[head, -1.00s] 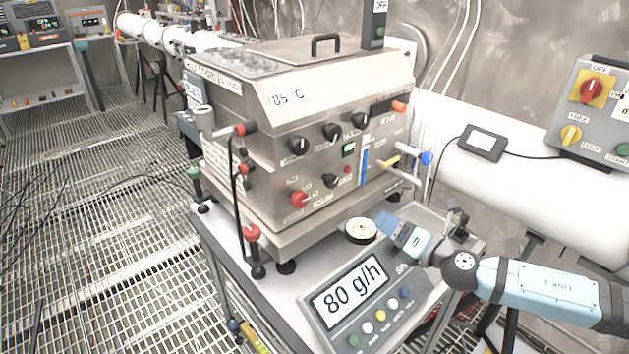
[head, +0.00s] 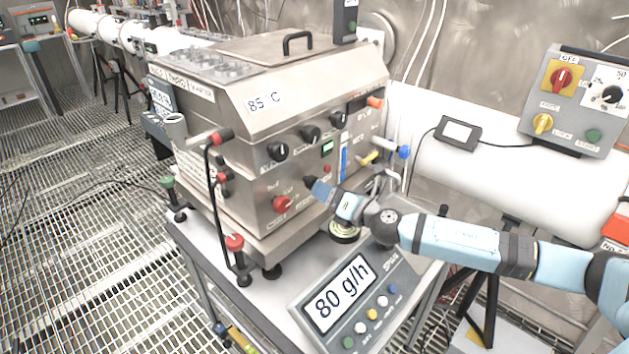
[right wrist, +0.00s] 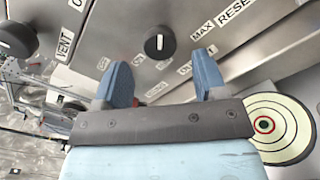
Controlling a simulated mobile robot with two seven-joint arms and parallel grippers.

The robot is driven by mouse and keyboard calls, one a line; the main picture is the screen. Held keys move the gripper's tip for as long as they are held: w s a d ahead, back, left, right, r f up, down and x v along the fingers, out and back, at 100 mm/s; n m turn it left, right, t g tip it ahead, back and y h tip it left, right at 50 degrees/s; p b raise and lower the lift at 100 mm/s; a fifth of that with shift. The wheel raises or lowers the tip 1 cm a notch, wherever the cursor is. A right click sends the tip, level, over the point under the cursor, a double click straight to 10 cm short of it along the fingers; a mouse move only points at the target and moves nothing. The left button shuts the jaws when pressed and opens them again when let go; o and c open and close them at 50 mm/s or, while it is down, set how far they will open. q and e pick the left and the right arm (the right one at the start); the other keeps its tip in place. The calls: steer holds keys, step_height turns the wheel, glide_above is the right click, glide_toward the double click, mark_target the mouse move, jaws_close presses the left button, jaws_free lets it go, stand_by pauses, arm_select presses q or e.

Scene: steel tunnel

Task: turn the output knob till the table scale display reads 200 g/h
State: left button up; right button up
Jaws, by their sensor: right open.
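The table scale (head: 350,308) stands on the cart top, and its display (head: 342,293) reads 80 g/h. The steel machine behind it has several black knobs, a row of them above and one lower on its front, plus a red knob (head: 283,203). My left gripper is out of view.
A round, ringed disc (right wrist: 276,127) sits on the cart beside my right gripper. A red-topped valve (head: 235,243) stands at the machine's left front. A grey control box (head: 575,105) with switches stands at the right. A lever with a blue end sticks out at the machine's right.

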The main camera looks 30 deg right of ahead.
mark_target(310, 181)
steer(key=shift+p+x, duration=0.3)
steer(key=shift+x, duration=2.05)
steer(key=c, duration=0.9)
